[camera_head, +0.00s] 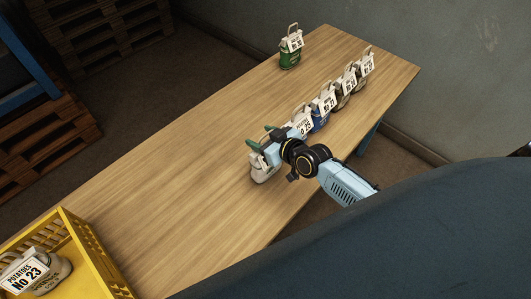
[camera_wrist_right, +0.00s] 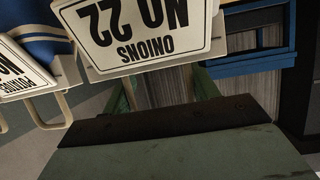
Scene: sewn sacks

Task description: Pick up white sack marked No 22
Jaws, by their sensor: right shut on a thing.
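The white sack (camera_head: 262,174) is at the near end of a row of sacks on the wooden table. Its tag (camera_wrist_right: 150,32) reads "Onions No 22", upside down, in the right wrist view. My right gripper (camera_head: 266,140) is shut on this sack at its top, with green fingers on either side. The gripper hides part of the sack and its tag in the head view. I cannot tell whether the sack's base touches the table. My left gripper is not in view.
Several tagged sacks, including a blue one (camera_head: 321,118), continue the row toward the table's far right. A green sack (camera_head: 289,60) stands apart at the back. A yellow crate (camera_head: 96,252) at lower left holds a sack tagged No 23 (camera_head: 57,272). The table's middle (camera_head: 190,150) is clear.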

